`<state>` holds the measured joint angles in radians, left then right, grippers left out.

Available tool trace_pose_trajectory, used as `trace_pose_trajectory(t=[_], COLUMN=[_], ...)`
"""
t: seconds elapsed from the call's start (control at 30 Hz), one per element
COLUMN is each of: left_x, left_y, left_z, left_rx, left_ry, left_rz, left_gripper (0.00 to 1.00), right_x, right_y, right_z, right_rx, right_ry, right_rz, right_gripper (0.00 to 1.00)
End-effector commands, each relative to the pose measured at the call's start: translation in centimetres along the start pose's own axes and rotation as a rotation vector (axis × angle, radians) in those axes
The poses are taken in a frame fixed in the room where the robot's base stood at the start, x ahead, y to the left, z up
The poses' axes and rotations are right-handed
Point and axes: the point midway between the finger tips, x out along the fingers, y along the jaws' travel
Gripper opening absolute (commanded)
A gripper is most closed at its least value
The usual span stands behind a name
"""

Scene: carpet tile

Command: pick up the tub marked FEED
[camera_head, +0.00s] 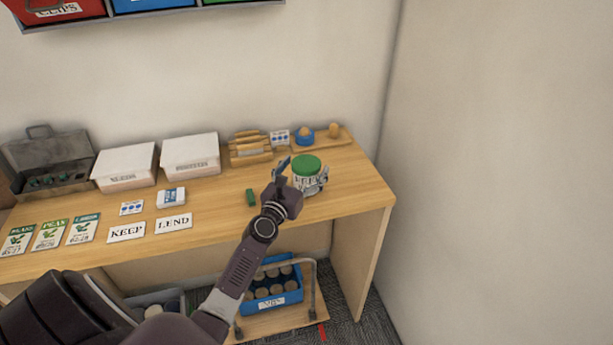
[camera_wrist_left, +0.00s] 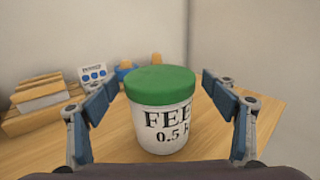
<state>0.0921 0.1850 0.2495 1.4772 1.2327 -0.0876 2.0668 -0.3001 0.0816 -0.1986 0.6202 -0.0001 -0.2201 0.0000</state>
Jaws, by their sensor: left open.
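The FEED tub (camera_head: 308,176) is white with a green lid and stands upright near the right end of the wooden table (camera_head: 340,200). In the left wrist view the tub (camera_wrist_left: 162,112) shows black lettering, "FEE" and "0.5", partly cut off at its right side. My left gripper (camera_head: 301,175) is open at the tub. In the left wrist view its two fingers (camera_wrist_left: 163,108) stand on either side of the tub, with a gap on each side. My right gripper is not in view.
Behind the tub are wooden blocks (camera_head: 249,146), a blue round item (camera_head: 304,138) and a small card (camera_head: 279,137). A small green block (camera_head: 251,197) lies left of the gripper. White boxes (camera_head: 190,154) stand further left. A wall (camera_head: 500,170) rises to the right.

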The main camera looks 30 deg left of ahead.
Motion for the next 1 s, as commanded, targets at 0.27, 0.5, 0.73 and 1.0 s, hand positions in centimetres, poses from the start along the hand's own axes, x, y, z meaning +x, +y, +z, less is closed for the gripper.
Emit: trace_pose_trajectory(t=[0.27,0.5,0.73,1.0], left_x=[1.27,1.23,1.22,1.27], left_y=[-0.01,-0.01,-0.01,0.03], left_z=[-0.05,-0.05,-0.07,0.20], left_rx=[0.000,0.000,0.000,0.001], left_ry=[0.000,0.001,0.001,-0.004], left_rz=[0.000,0.000,0.000,0.001], left_gripper=[0.79,0.64,0.39,0.15], right_x=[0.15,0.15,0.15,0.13], right_y=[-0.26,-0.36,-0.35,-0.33], right_z=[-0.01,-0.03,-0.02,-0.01], right_rx=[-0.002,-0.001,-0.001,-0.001], right_ry=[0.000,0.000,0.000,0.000], right_rz=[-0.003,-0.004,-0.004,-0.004], right_gripper=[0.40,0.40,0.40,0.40])
